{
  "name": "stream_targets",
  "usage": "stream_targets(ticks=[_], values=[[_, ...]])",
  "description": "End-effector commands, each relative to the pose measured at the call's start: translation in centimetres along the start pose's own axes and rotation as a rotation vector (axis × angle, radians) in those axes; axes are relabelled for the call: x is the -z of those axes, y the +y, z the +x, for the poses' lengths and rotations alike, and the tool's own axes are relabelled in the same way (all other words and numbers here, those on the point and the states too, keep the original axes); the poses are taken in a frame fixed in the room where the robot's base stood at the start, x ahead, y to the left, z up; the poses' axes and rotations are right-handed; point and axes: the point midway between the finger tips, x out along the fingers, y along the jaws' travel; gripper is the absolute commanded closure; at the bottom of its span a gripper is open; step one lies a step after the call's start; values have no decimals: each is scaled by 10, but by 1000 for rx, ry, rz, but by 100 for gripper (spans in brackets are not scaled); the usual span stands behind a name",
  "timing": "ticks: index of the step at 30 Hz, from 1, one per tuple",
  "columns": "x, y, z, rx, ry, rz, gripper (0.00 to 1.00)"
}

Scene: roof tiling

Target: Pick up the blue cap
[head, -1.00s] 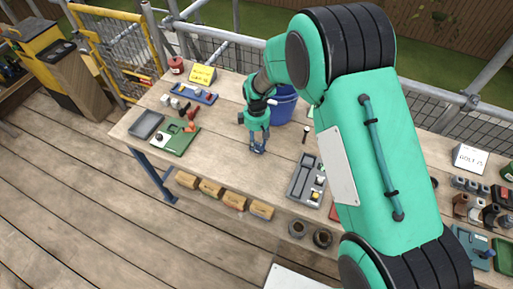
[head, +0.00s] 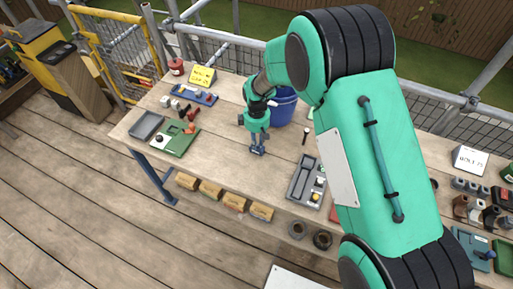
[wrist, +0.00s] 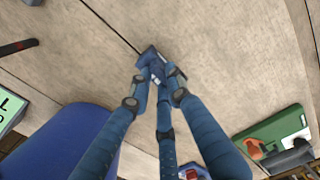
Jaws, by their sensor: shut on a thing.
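My gripper (head: 258,150) points down over the middle of the wooden table, in front of the blue bucket. In the wrist view its fingers (wrist: 158,76) come together and are shut on a small dark blue piece, the blue cap (wrist: 149,54). Only part of the cap shows, as the blue fingers cover much of it. In the head view it cannot be told apart from the fingers. I cannot tell whether the cap touches the table.
The blue bucket (head: 284,104) stands close behind my gripper. A green tray (head: 176,142), a blue tray (head: 205,97) and a grey tray (head: 146,125) lie to the left. A grey compartment tray (head: 303,180) lies to the right. The table's front middle is clear.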

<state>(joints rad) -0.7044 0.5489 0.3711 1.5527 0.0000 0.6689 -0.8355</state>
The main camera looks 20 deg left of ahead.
Motion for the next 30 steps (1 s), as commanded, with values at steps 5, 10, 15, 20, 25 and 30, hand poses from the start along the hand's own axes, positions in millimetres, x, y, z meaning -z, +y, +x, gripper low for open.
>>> stream_targets(ticks=[5,10,15,20,25,30], values=[[0,0,-1,0,0,0,100],[0,0,-8,-1,1,0,100],[1,1,-27,-2,2,0,100],[-8,-9,-38,1,-1,0,100],[-26,-31,-40,1,-1,0,100],[-47,-55,-43,1,-1,0,100]])
